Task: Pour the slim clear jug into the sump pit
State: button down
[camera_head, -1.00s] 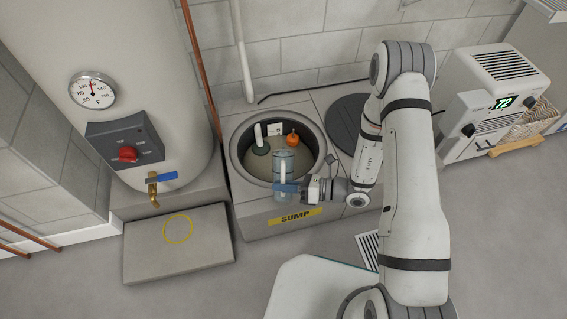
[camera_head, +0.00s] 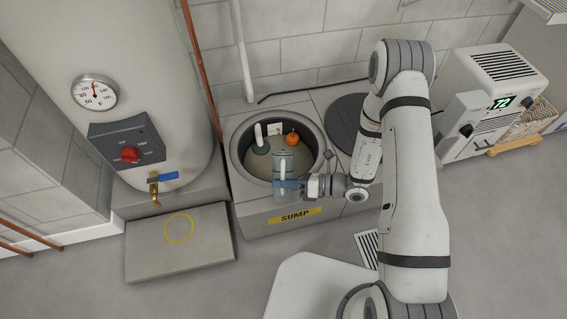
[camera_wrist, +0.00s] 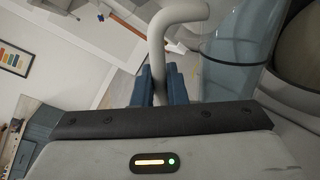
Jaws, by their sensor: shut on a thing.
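The slim clear jug (camera_head: 283,163) is a bluish see-through vessel with a pale handle. In the head view it stands about upright at the front rim of the sump pit (camera_head: 240,132), a round dark-rimmed opening. My gripper (camera_head: 292,186) is at its lower right side. In the wrist view my gripper's blue fingers (camera_wrist: 160,85) are shut on the jug's white handle (camera_wrist: 157,45). The jug's clear body (camera_wrist: 232,65) is just to the right of the fingers. I cannot tell how full the jug is.
A water heater (camera_head: 115,60) with a brass tap stands left, above a grey slab (camera_head: 150,248). A dark round lid (camera_head: 352,115) lies right of the pit; a dehumidifier (camera_head: 490,95) stands farther right.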

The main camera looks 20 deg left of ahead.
aim_at(291, 167)
jog(key=shift+w+r+m+p, duration=0.25)
jog(key=shift+m+p, duration=0.2)
jog(key=shift+m, duration=0.15)
dwell(0.3)
jog(key=shift+w+a+f+m, duration=0.2)
jog(key=shift+w+f+m, duration=0.2)
jog(key=shift+f+m, duration=0.25)
dwell(0.6)
jog(key=shift+w+a+r+m+g+h+p, duration=0.1)
jog(key=shift+w+r+m+g+h+p, duration=0.15)
jog(key=shift+m, duration=0.2)
jog(key=shift+w+a+m+g+h+p, duration=0.1)
jog(key=shift+w+m+g+h, duration=0.05)
jog(key=shift+w+m+g, duration=0.2)
dwell(0.5)
jog(key=shift+w+f, duration=0.15)
jog(key=shift+w, duration=0.1)
jog(key=shift+w+a+f+m, duration=0.2)
jog(key=shift+w+f+m, duration=0.1)
jog(key=shift+w+m, duration=0.2)
jog(key=shift+w+a+f, duration=0.1)
jog(key=shift+w+f, duration=0.05)
jog(key=shift+w, duration=0.15)
jog(key=shift+w+f, duration=0.1)
jog(key=shift+w, duration=0.1)
jog(key=shift+w+a+m, duration=0.2)
jog(key=shift+w+m, duration=0.4)
jog(key=shift+m, duration=0.05)
